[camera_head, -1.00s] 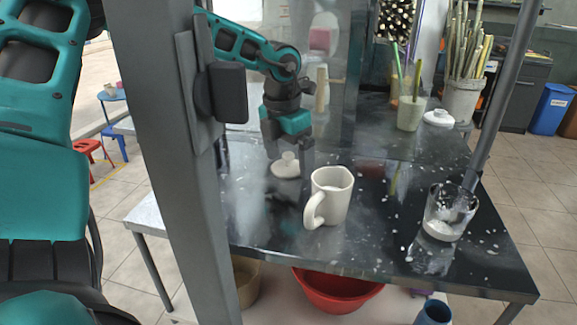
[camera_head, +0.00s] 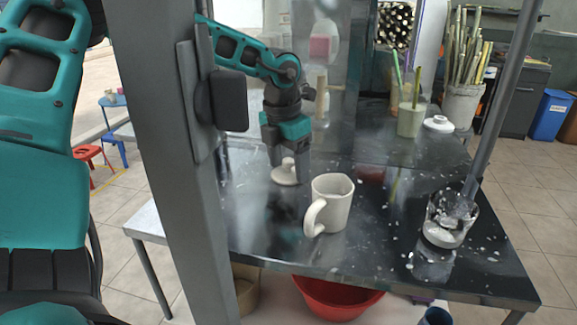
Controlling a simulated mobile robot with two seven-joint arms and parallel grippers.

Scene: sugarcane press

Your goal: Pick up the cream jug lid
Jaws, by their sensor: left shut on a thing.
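The lid (camera_head: 284,179), a pale cream disc with a small round knob, lies on the dark tabletop left of and behind the cream jug. My left gripper (camera_head: 288,165) points down over it and is shut on its knob. The lid looks level; I cannot tell whether its underside touches the table. The cream jug (camera_head: 337,207) stands upright and uncovered, its handle toward the lower left. My right gripper is not in view.
A clear glass (camera_head: 445,222) with pale contents stands at the right of the table (camera_head: 385,255). Another white lid (camera_head: 438,124) and a pale cup (camera_head: 411,118) with sticks stand at the back. A grey post (camera_head: 172,170) crosses the left foreground.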

